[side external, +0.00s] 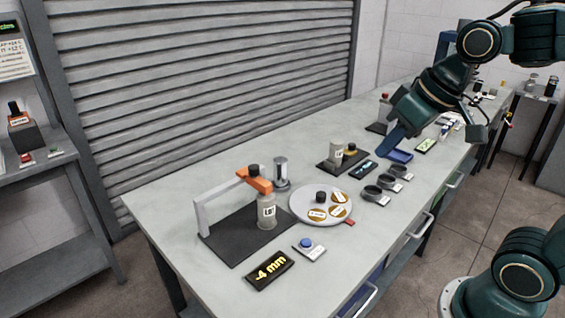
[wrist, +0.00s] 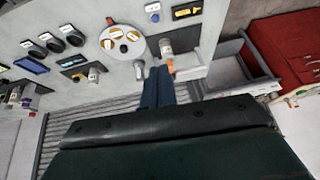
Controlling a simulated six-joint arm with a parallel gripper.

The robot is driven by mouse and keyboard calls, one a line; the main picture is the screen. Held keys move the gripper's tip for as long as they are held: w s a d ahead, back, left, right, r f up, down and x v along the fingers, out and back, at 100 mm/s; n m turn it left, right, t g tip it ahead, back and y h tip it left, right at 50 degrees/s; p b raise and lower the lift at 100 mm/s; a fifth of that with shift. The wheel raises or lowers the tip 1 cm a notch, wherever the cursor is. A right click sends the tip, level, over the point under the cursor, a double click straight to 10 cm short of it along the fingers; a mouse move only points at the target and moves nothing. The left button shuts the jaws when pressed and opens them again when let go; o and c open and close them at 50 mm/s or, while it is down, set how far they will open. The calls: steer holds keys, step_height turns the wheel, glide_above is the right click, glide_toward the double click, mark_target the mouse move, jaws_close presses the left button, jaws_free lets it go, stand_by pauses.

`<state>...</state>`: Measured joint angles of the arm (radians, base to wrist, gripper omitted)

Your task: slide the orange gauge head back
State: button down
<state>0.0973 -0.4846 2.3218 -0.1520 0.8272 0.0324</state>
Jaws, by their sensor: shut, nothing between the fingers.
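The orange gauge head (side external: 256,182) sits on a pale rail (side external: 222,200) above a dark base plate (side external: 230,240), with a dark knob on top. In the wrist view the orange head (wrist: 169,66) shows near the bottle (wrist: 166,46). A display reading "-4 mm" (side external: 270,270) lies in front of the base. My gripper (side external: 390,150) has blue fingers, shut and empty, and is well to the right of the gauge, over the far part of the bench. Its fingers (wrist: 158,72) partly block the wrist view near the head.
A round white plate (side external: 300,205) with brown discs lies right of the gauge. A blue button (side external: 306,243) is in front of it. A metal cylinder (side external: 281,172) stands behind. Grey cups (side external: 387,181) and a blue tray (side external: 400,156) lie farther right. The bench's left end is clear.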

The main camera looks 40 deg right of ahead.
mark_target(254, 176)
steer(key=w+d+f+y, duration=0.2)
steer(key=w+d, duration=0.1)
steer(key=w, duration=1.3)
steer(key=w+d+f+y, duration=0.1)
steer(key=w+d+f, duration=0.2)
steer(key=w, duration=0.2)
steer(key=w+d+f+m+y, duration=0.1)
steer(key=w+d+f, duration=0.2)
steer(key=w+f, duration=0.1)
steer(key=shift+w+f, duration=0.2)
steer(key=shift+w, duration=0.7)
steer(key=w+a+f, duration=0.5)
steer(key=a+f, duration=0.2)
steer(key=f, duration=0.1)
steer(key=shift+w+a, duration=0.15)
steer(key=shift+a, duration=0.2)
